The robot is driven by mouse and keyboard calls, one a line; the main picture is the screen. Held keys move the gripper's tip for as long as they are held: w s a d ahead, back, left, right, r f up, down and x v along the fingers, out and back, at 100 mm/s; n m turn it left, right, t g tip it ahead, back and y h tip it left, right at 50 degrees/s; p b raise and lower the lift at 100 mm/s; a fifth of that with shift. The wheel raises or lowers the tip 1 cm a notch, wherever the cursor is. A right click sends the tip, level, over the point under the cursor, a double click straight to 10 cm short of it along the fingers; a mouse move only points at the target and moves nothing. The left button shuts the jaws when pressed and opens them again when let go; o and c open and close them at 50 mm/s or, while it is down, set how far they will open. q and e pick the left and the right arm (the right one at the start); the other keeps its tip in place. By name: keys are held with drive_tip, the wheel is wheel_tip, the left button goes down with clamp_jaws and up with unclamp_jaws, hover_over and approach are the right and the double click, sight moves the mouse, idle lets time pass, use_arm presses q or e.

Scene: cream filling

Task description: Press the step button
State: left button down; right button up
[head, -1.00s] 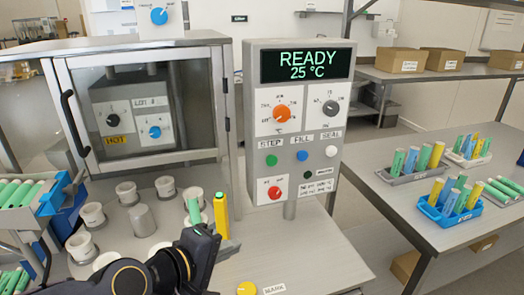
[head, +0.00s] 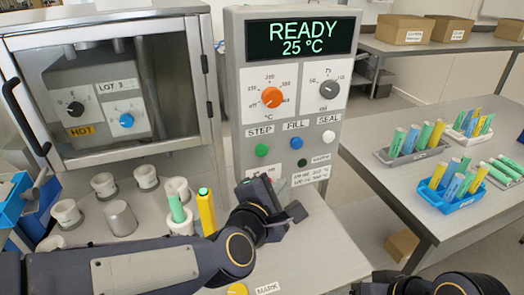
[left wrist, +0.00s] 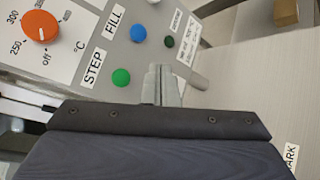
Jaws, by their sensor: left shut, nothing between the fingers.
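The control panel (head: 236,100) stands upright in the middle of the head view, its display reading READY 25 °C. The green STEP button (head: 262,150) sits on its face under the STEP label; it also shows in the left wrist view (left wrist: 121,77). My left gripper (head: 272,188) is in front of the panel's lower part, below the STEP button, and hides most of the area there. In the left wrist view its fingers (left wrist: 164,84) are shut and empty, to the right of the green button and apart from it in the picture.
A blue FILL button (head: 296,143) and a white SEAL button (head: 328,136) are beside STEP. An orange knob (head: 272,97) is above. A yellow tube (head: 206,213) and several white holders stand left of my gripper. A glass-doored cabinet (head: 205,90) is at left.

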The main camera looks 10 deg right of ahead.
sight(261, 150)
use_arm(q)
drive_tip(key=w+a+b, duration=0.1)
drive_tip(key=w+b, duration=0.2)
drive_tip(key=w, duration=0.5)
drive_tip(key=shift+w+a, duration=0.25)
drive_tip(key=shift+a, duration=0.15)
drive_tip(key=shift+w, duration=0.1)
idle(1.6)
drive_tip(key=shift+w, duration=0.35)
